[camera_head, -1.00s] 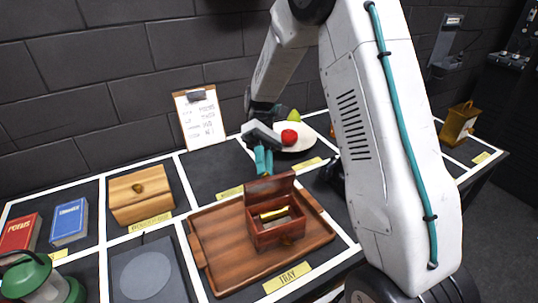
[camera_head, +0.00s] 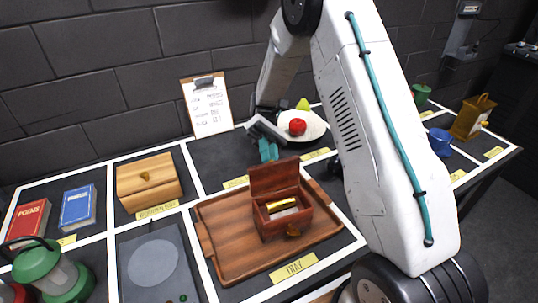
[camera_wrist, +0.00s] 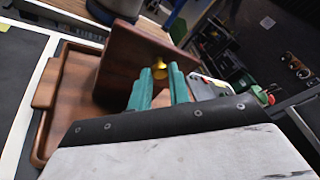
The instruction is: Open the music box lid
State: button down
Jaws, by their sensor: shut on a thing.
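The music box (camera_head: 284,222) is a small reddish-brown wooden box on the wooden tray (camera_head: 225,262). Its lid (camera_head: 274,178) stands up at the back edge, and a gold piece (camera_head: 282,203) shows inside. My gripper (camera_head: 268,151) is behind the lid, near its top. In the wrist view the lid (camera_wrist: 122,62) is a brown panel with a brass knob (camera_wrist: 159,69) on its outer face. My teal fingers (camera_wrist: 160,92) are close around this knob; the exact contact is partly hidden.
A wooden box (camera_head: 148,185) stands left of the tray. A plate (camera_head: 313,128) with a red fruit (camera_head: 297,127) is behind my gripper. A clipboard (camera_head: 207,106) leans on the wall. A green lantern (camera_head: 42,275) stands at front left, and a blue cup (camera_head: 440,142) at right.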

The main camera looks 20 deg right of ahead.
jog(key=c, duration=1.3)
grip_release()
